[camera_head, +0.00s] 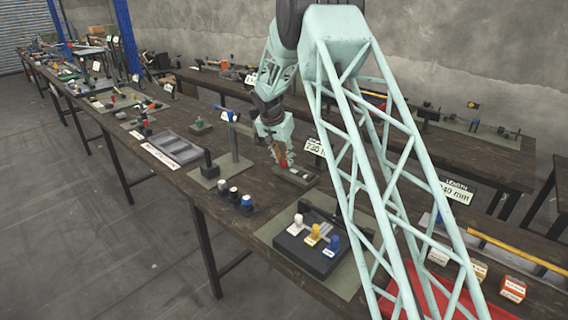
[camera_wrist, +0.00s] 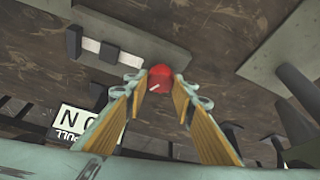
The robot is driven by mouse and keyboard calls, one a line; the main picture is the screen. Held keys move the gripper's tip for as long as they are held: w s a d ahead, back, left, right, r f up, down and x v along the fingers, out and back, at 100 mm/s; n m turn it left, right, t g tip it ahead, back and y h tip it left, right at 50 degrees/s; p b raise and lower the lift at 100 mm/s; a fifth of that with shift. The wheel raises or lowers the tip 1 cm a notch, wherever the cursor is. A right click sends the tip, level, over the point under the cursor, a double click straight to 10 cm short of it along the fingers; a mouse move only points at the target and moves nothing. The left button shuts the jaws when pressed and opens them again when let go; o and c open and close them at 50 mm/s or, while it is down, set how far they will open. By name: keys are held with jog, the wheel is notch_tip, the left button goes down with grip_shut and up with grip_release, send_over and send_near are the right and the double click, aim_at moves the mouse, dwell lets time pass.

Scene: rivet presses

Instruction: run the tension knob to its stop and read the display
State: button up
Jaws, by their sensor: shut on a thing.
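The red tension knob (camera_wrist: 159,78) has a pale pointer mark and sits between the tan-padded fingers of my gripper (camera_wrist: 160,92) in the wrist view. The fingers are shut on the knob's sides near their tips. In the head view my gripper (camera_head: 281,157) reaches down to a small grey block (camera_head: 297,176) on a mat, with a bit of red showing at the fingers. A white display sign (camera_head: 315,147) stands just behind and is partly hidden by my arm.
A post with a blue top (camera_head: 232,130) stands close left of my gripper. A grey tray (camera_head: 172,150) lies farther left. A black box with white, yellow and blue knobs (camera_head: 313,248) is nearer the camera.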

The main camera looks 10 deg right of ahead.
jog(key=shift+m+g+b, duration=0.3)
jog(key=shift+m+b, duration=0.65)
jog(key=shift+m, duration=0.15)
jog(key=shift+c, duration=0.2)
jog(key=o, duration=0.8)
jog(key=shift+o, duration=0.2)
jog(key=shift+h, duration=0.3)
jog(key=v, duration=1.2)
